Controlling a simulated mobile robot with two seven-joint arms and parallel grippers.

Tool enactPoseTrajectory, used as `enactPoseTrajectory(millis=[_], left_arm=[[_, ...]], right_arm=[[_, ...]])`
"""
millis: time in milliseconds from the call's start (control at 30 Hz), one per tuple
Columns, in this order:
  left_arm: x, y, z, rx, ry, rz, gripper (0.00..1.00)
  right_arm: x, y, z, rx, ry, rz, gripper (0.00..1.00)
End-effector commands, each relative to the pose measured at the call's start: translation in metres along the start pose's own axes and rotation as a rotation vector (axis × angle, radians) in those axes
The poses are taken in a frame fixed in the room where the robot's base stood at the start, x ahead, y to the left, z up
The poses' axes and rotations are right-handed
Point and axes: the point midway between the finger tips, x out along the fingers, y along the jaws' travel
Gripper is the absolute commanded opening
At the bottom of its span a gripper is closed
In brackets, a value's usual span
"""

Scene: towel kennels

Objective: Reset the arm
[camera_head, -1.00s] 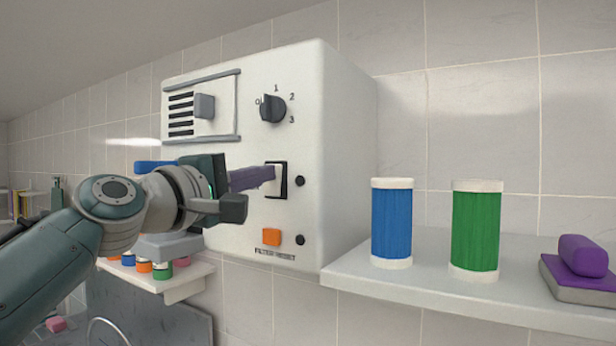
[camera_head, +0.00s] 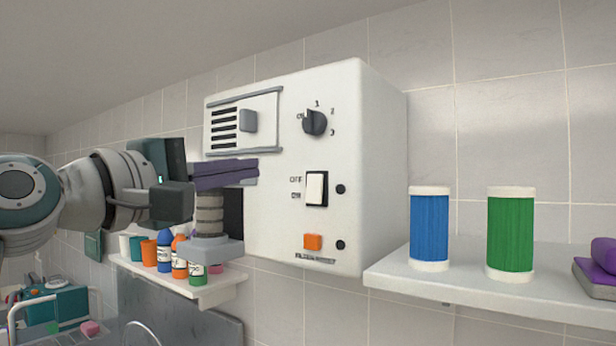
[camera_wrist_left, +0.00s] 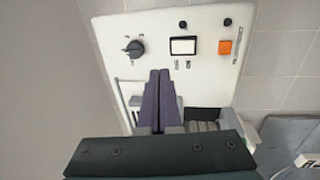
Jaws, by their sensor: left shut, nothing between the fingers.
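My left gripper (camera_head: 256,170) is in front of the white wall unit (camera_head: 382,170), left of its white rocker switch (camera_head: 316,188) and apart from it. Its two purple fingers are together with nothing between them. In the left wrist view the fingers of my left gripper (camera_wrist_left: 160,74) point at the unit, with the switch (camera_wrist_left: 183,46) beyond them to the right. My left arm comes in from the left edge. My right gripper is not in view.
The unit has a dark dial (camera_head: 314,122) and an orange button (camera_head: 312,242). A grey ledge with a ribbed cylinder (camera_head: 209,214) is just below my fingers. A shelf (camera_head: 440,285) at right holds a blue roll (camera_head: 429,230) and a green roll (camera_head: 510,235). Bottles stand on a lower-left shelf (camera_head: 215,292).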

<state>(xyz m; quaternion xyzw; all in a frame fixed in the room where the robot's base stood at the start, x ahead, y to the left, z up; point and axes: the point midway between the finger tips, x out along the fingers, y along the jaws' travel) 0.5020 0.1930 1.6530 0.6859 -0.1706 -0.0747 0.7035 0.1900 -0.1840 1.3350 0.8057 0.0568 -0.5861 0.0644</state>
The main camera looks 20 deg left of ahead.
Motion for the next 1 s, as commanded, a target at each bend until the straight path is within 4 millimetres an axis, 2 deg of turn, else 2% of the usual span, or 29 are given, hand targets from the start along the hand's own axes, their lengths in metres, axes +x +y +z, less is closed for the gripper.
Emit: enactPoseTrajectory(millis=[533,633,733,833,900,967,1000], left_arm=[[-0.004,0.002,0.000,0.000,0.000,0.000,0.00],[-0.006,-0.004,0.003,0.022,-0.004,-0.023,0.00],[-0.015,-0.030,0.016,0.134,-0.026,-0.133,0.00],[-0.044,-0.079,0.039,0.353,-0.094,-0.342,0.00],[-0.079,-0.118,0.058,0.539,-0.182,-0.521,0.00],[-0.116,-0.145,0.073,0.695,-0.281,-0.670,0.00],[-0.143,-0.160,0.082,0.791,-0.356,-0.763,0.00]], right_arm=[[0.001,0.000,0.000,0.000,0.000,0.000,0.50],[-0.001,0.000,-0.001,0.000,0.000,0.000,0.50],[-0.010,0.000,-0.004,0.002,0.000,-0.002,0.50],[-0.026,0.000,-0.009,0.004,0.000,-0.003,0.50],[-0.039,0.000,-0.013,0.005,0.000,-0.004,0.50],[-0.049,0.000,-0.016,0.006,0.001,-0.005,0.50],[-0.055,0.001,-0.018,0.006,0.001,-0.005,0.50]])
